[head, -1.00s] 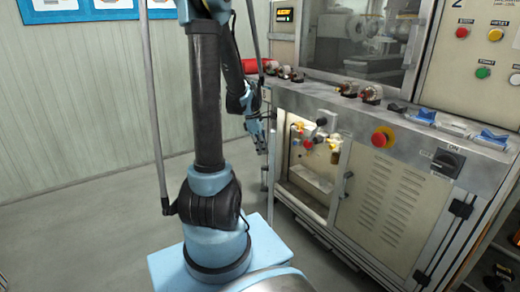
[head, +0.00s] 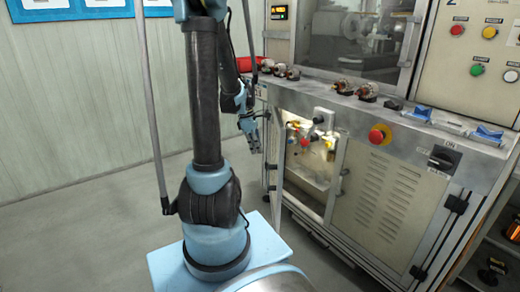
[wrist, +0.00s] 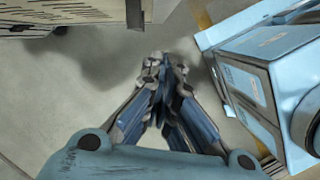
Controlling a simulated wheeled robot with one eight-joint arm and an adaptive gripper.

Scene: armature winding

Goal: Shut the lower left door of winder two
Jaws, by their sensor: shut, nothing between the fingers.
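Winder two (head: 350,115) stands at the right in the head view. Its lower left compartment (head: 308,165) is open, showing lit valves and fittings inside. The lower left door is hard to make out; a narrow upright strip (head: 271,165) at the opening's left may be its edge. My gripper (head: 254,148) is just left of this strip, in front of the cabinet's left end; contact cannot be told. In the wrist view my gripper (wrist: 165,68) is shut and empty above the grey floor. A beige slotted panel (wrist: 65,14) lies at the upper left there.
The louvred lower right door (head: 378,205) is shut. An emergency stop (head: 380,135) and a black switch (head: 444,158) stick out on the front. Loose parts lie on the ledge. The floor (head: 90,220) at left is clear.

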